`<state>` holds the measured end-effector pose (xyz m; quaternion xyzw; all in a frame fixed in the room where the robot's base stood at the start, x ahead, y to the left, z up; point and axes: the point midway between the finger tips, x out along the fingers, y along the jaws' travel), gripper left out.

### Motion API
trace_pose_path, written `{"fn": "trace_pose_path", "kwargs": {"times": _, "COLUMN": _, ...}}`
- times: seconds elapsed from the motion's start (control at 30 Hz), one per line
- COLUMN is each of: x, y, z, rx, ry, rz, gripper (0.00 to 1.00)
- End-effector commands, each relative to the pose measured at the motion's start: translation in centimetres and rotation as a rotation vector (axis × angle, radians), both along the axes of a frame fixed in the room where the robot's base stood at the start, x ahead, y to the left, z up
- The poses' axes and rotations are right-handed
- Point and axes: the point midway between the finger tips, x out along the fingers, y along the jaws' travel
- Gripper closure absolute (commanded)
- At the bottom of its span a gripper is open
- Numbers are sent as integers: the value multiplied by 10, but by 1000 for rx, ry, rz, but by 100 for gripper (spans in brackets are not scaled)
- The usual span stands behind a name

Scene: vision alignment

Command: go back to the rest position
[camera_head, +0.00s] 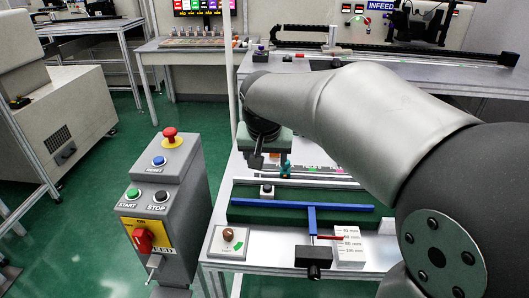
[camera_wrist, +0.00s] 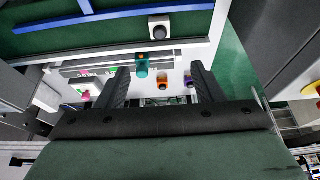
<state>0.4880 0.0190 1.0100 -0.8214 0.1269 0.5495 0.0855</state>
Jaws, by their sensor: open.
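My gripper (camera_wrist: 161,76) shows in the wrist view with its two dark fingers wide apart and no object held between them. In the head view my gripper (camera_head: 257,160) hangs over the left part of the work table (camera_head: 225,210), partly hidden by my own wrist. My arm reaches in from the right and covers much of the table. A small teal piece (camera_wrist: 142,66) lies beyond the fingers, apart from them; it also shows in the head view (camera_head: 285,170).
A white block with a dark top (camera_head: 267,191) stands on the green fixture (camera_head: 240,213) with blue bars (camera_head: 311,215). Orange (camera_wrist: 162,84) and purple (camera_wrist: 188,80) pieces lie near the fingers. A grey control post (camera_head: 170,205) stands left of the table; green floor lies between.

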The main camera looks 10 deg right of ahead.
Motion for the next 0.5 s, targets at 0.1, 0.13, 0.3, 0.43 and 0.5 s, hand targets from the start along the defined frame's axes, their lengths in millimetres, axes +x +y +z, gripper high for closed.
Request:
{"fn": "trace_pose_path", "kwargs": {"times": 0.1, "x": -20, "y": -3, "z": 5, "rx": 2, "ry": 32, "rz": 23, "gripper": 39}}
{"fn": "trace_pose_path", "kwargs": {"times": 0.13, "x": -31, "y": -4, "z": 5, "rx": 4, "ry": 50, "rz": 38, "gripper": 39}}
{"fn": "trace_pose_path", "kwargs": {"times": 0.3, "x": -123, "y": -10, "z": -9, "rx": 24, "ry": 205, "rz": 174, "gripper": 39}}
{"fn": "trace_pose_path", "kwargs": {"times": 0.43, "x": -187, "y": -10, "z": -25, "rx": 43, "ry": 299, "rz": 270, "gripper": 39}}
{"fn": "trace_pose_path", "kwargs": {"times": 0.5, "x": -210, "y": -9, "z": -32, "rx": 53, "ry": 331, "rz": 304, "gripper": 39}}
